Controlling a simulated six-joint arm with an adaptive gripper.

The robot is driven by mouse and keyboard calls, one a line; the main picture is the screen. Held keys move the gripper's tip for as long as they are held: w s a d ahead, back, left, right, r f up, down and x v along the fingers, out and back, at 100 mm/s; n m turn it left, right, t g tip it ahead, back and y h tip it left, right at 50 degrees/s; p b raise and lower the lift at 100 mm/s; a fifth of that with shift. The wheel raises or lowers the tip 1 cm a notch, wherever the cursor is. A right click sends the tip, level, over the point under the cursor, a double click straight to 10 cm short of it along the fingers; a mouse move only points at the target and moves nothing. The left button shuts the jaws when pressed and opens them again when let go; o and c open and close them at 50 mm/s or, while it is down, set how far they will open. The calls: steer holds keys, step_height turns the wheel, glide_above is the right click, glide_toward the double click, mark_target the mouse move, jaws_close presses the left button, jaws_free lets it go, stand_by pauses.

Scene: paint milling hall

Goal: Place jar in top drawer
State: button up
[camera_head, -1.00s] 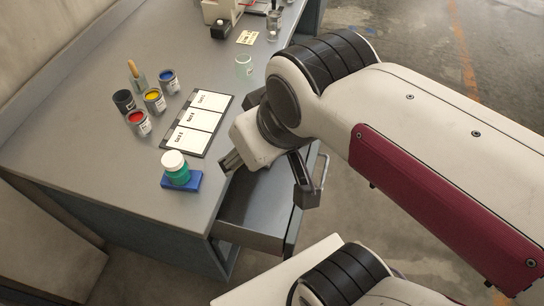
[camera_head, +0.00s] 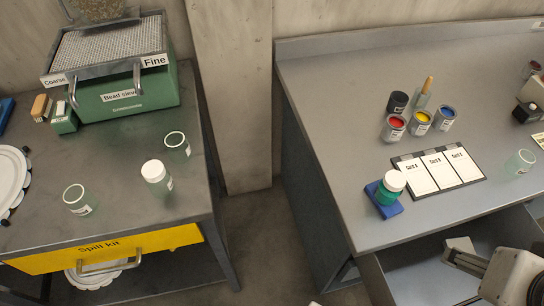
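A jar with a white lid and green contents (camera_head: 390,187) stands upright on a blue block (camera_head: 389,204) near the front of the right bench. A white-lidded clear jar (camera_head: 157,177) stands on the left bench, between two open clear jars (camera_head: 176,145) (camera_head: 77,200). Another clear jar (camera_head: 520,162) is at the right. A drawer (camera_head: 408,276) below the right bench top is pulled out; its visible floor is bare. My gripper (camera_head: 478,262) is over this drawer, partly cut off. One finger is spread away from its body. It holds nothing visible and is apart from the jars.
Paint tins (camera_head: 421,122), a dark cup (camera_head: 397,102) and a label board (camera_head: 440,171) sit behind the green jar. A green bead sieve (camera_head: 125,97) and a yellow spill kit front (camera_head: 100,250) are at the left. A floor gap separates the benches.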

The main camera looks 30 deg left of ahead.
mark_target(151, 171)
steer(key=w+a+f+n+g+y, duration=0.1)
steer(key=a+f+n+g, duration=0.3)
steer(key=a, duration=1)
steer(key=w+a+f+n+y, duration=0.15)
steer(key=a+n, duration=0.35)
steer(key=a, duration=0.8)
steer(key=s+a+f+n, duration=0.2)
steer(key=s+a, duration=0.1)
steer(key=a, duration=0.6)
steer(key=s+a+f+n+g, duration=0.1)
steer(key=s+a+f+n, duration=0.2)
steer(key=a, duration=0.6)
steer(key=s+a+f+n, duration=0.2)
steer(key=s+a, duration=0.1)
steer(key=a, duration=0.6)
steer(key=shift+s+a+f+g, duration=0.2)
steer(key=shift+s+g, duration=0.2)
steer(key=a+n+y, duration=0.1)
steer(key=a, duration=0.2)
steer(key=shift+a+r, duration=0.15)
steer(key=shift+a, duration=0.15)
steer(key=shift+w+a+r+y, duration=0.15)
steer(key=shift+a+r+y, duration=0.1)
steer(key=shift+a+r, duration=0.35)
steer(key=shift+w+a+r+y, duration=0.2)
steer(key=shift+a+r, duration=0.25)
steer(key=shift+a, duration=0.2)
steer(key=shift+a+r+n, duration=0.15)
steer(key=shift+a+n, duration=0.1)
steer(key=shift+n, duration=0.25)
